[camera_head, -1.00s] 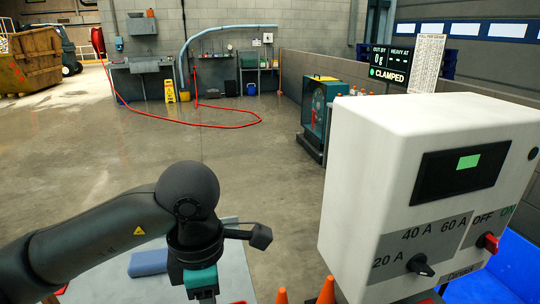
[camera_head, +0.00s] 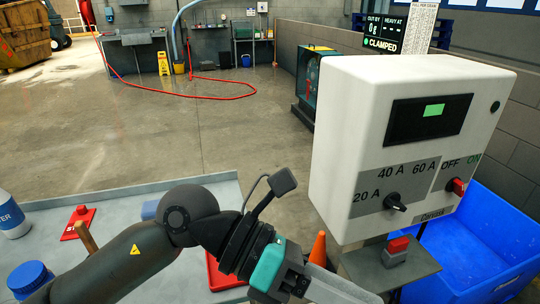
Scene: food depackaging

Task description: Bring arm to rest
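My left arm comes in from the lower left and reaches across the table. My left gripper (camera_head: 305,283) is at the bottom centre, behind a teal wrist section, and points to the lower right. It is partly cut off by the bottom edge, so I cannot tell if its fingers are open or shut. My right arm and gripper are not in view.
A white control box (camera_head: 345,125) with a dial and red switch stands at right. Below are a red button (camera_head: 398,245) and blue bin (camera_head: 465,250). An orange cone (camera_head: 318,249) stands nearby.

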